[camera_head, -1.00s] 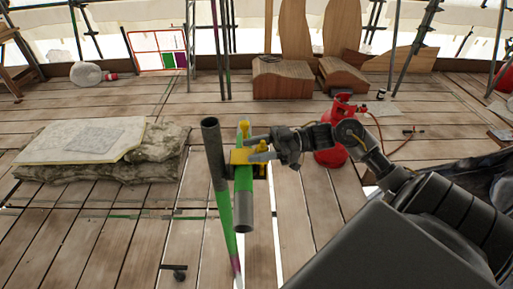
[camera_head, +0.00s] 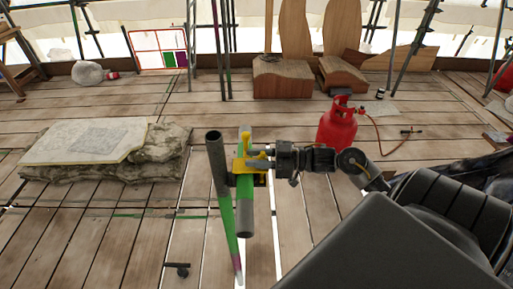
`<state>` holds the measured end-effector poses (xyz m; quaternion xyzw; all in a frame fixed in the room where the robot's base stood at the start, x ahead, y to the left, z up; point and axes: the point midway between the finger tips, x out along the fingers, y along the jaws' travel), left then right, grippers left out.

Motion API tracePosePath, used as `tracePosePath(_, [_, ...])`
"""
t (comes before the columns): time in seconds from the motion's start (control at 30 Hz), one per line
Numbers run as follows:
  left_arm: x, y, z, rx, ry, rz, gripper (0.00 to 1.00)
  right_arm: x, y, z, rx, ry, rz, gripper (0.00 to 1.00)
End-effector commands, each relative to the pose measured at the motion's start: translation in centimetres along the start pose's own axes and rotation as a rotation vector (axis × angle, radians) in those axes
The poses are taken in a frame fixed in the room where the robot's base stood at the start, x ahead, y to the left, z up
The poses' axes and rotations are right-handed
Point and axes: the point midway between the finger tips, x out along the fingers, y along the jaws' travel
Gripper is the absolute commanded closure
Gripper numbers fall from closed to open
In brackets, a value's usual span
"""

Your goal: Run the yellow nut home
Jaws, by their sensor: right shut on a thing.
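A yellow clamp (camera_head: 238,166) sits on the green and grey tube (camera_head: 245,205), beside a steeper grey-green tube (camera_head: 214,158). A small yellow upright piece, apparently the nut (camera_head: 246,137), stands at the top of the clamp. My right gripper (camera_head: 256,158) reaches in from the right, its fingers shut at the clamp's yellow parts just below the upright piece. The exact contact is too small to make out, and the fingers partly cover the clamp. My left gripper is not in view.
A red gas cylinder (camera_head: 337,125) with a hose stands behind my right arm. A dark small fitting (camera_head: 178,268) lies on the planks in front. Wooden blocks (camera_head: 283,79) stand at the back.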

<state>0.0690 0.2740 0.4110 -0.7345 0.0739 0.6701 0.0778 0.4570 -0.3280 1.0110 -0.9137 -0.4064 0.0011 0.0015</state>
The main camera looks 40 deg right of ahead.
Motion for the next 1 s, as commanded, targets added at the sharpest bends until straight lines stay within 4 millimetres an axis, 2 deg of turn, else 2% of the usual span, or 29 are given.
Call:
tracePosePath(0.03, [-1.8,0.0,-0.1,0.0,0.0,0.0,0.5,0.0,-0.1,-0.8,0.008,0.0,0.045,0.94])
tracePosePath(0.4, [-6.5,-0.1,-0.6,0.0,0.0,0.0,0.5,-0.1,0.5,-0.6,0.011,0.003,0.398,0.94])
tracePosePath(0.7, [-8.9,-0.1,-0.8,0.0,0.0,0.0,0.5,-0.3,1.0,-0.3,0.014,0.004,0.681,0.94])
tracePosePath(1.0, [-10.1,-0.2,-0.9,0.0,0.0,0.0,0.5,-0.6,1.3,-0.1,0.016,0.003,0.918,0.94])
